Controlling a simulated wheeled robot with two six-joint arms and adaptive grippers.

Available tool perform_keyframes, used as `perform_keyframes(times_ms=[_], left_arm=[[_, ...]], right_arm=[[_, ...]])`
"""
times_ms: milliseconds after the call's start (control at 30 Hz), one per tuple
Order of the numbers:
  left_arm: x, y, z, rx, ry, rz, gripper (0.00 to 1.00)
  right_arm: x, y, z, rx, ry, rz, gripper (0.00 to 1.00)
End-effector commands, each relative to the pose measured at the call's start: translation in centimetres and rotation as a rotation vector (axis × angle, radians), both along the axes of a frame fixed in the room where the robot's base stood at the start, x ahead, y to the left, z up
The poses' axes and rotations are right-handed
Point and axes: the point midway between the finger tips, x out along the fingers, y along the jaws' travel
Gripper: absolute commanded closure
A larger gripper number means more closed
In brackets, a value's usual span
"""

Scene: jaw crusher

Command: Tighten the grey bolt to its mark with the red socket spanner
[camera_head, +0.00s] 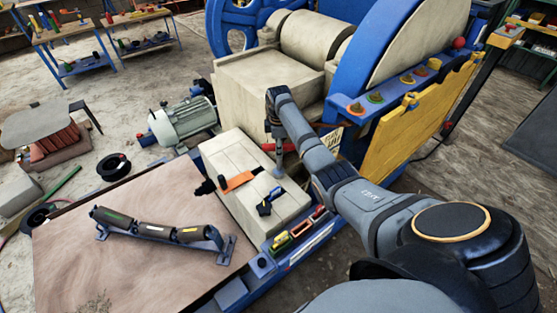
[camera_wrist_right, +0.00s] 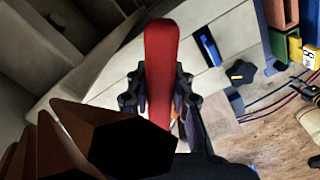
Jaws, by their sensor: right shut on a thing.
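In the wrist view my right gripper (camera_wrist_right: 158,98) is shut on the red handle of the socket spanner (camera_wrist_right: 160,50), its fingers on both sides. The spanner's lower end is hidden behind dark parts. In the head view the end of my right arm (camera_head: 278,150) hangs down over the pale block beside the crusher; its fingers and the spanner are too small to make out clearly. I cannot make out the grey bolt or its mark in either view. My left gripper is not in view.
Brown hexagonal pieces (camera_wrist_right: 115,140) stand very close to the wrist camera. The pale block (camera_head: 250,195) carries an orange piece (camera_head: 238,181) and a blue piece (camera_head: 265,208). The crusher (camera_head: 280,85) rises behind. A brown table (camera_head: 130,275) at front left holds a roller frame (camera_head: 160,231).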

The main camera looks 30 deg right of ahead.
Motion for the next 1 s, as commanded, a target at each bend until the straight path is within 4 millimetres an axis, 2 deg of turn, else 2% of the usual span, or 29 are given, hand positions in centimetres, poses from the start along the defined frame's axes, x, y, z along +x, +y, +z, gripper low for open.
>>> perform_keyframes(times_ms=[267,1000], left_arm=[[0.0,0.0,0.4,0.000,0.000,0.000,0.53],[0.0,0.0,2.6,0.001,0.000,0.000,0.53]], right_arm=[[0.1,0.0,0.3,0.000,-0.002,-0.019,1.00],[0.0,0.0,0.3,0.000,-0.001,-0.231,1.00]])
